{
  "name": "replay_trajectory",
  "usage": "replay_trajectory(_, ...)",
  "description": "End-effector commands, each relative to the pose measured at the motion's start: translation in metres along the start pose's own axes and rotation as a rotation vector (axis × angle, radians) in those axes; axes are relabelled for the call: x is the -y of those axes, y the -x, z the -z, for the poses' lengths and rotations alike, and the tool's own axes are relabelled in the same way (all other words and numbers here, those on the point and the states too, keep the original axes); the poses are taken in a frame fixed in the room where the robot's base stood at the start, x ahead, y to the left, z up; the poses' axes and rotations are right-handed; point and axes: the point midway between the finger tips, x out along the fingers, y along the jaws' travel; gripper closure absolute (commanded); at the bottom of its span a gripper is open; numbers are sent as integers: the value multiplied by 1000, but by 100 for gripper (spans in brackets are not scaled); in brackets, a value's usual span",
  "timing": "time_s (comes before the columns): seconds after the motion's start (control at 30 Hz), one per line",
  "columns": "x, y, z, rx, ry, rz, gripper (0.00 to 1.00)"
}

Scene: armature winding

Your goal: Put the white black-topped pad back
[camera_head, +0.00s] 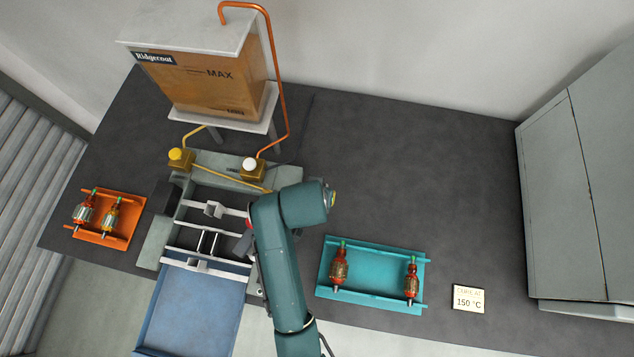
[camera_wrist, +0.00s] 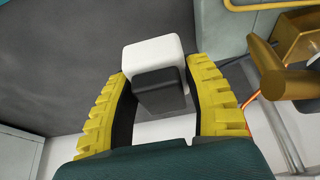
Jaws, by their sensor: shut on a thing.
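The white pad (camera_wrist: 152,55) with its black top (camera_wrist: 162,92) shows in the wrist view between the two yellow toothed fingers of my gripper (camera_wrist: 157,75). My gripper is shut on it. The black part faces the camera and the white part sticks out past the fingertips. A pale strip shows behind it, and I cannot tell whether the pad touches anything there. In the head view my arm covers the pad and most of the gripper, over the right side of the grey machine bed (camera_head: 153,243) with its white cross rails (camera_head: 200,231).
A teal tray (camera_head: 375,272) and an orange tray (camera_head: 98,232) hold armatures. The back right table is clear.

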Motion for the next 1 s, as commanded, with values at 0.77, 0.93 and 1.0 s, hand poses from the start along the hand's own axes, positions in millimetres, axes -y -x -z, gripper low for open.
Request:
replay_trajectory(0.77, 0, -99, -40, -4, -1, 2, 86)
replay_trajectory(0.93, 0, -103, -42, -2, 0, 1, 47)
replay_trajectory(1.0, 0, -102, -42, -2, 0, 1, 33)
